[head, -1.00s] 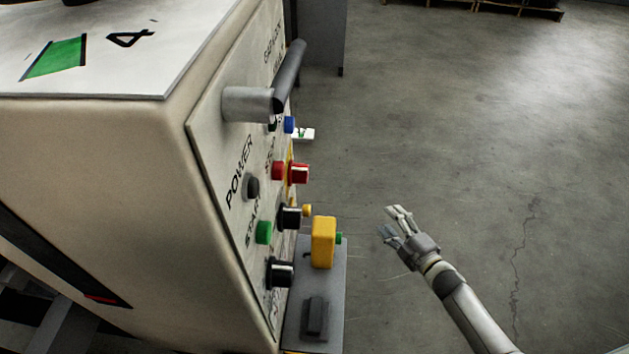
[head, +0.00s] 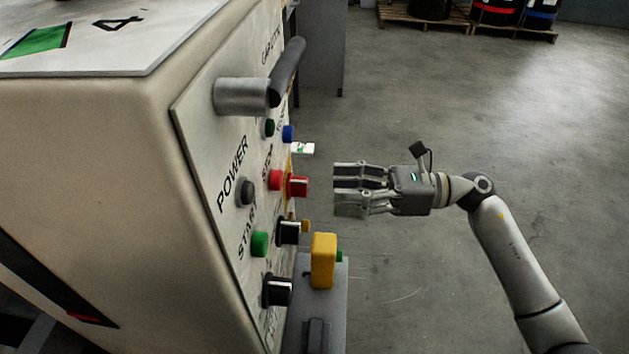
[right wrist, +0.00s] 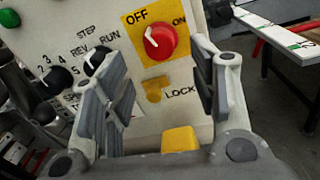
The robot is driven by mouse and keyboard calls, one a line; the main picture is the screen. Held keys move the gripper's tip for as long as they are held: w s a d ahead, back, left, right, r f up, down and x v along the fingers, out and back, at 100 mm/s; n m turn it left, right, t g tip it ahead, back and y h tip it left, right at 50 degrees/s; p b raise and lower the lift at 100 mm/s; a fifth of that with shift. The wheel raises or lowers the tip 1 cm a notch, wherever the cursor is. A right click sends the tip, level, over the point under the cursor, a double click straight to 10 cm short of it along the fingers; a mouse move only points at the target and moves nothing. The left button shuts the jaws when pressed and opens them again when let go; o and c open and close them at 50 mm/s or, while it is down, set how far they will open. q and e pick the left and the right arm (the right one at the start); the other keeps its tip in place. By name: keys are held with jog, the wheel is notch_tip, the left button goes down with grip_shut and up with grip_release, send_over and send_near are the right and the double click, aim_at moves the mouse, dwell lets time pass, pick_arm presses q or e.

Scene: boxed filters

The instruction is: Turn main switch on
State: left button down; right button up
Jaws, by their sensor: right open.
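The main switch is a red rotary knob (right wrist: 161,42) on a yellow plate (right wrist: 138,21) marked OFF and ON in the right wrist view. Its white pointer line tilts up-left, toward OFF. In the head view the red knob (head: 298,186) sticks out of the panel's right side. My right gripper (head: 336,188) is open and empty, fingers pointing left at the knob with a gap between them. In the right wrist view the open fingers (right wrist: 160,88) stand to either side below the knob. A yellow lock tab (right wrist: 153,90) sits under the plate. My left gripper is not in view.
The panel also carries a green START button (head: 260,244), a grey POWER button (head: 245,191) and black selector knobs (head: 278,290). A grey handle (head: 287,72) juts out above. A yellow box (head: 323,260) stands out below my gripper.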

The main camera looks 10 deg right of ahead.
aim_at(298, 186)
jog(key=shift+w+a+p, duration=0.2)
jog(key=shift+a+p, duration=0.05)
jog(key=shift+a, duration=0.7)
jog(key=shift+w+a+p, duration=0.2)
jog(key=shift+a, duration=0.7)
jog(key=shift+w+a+p, duration=0.2)
jog(key=shift+a+p, duration=0.05)
jog(key=shift+a, duration=0.7)
jog(key=c, duration=1)
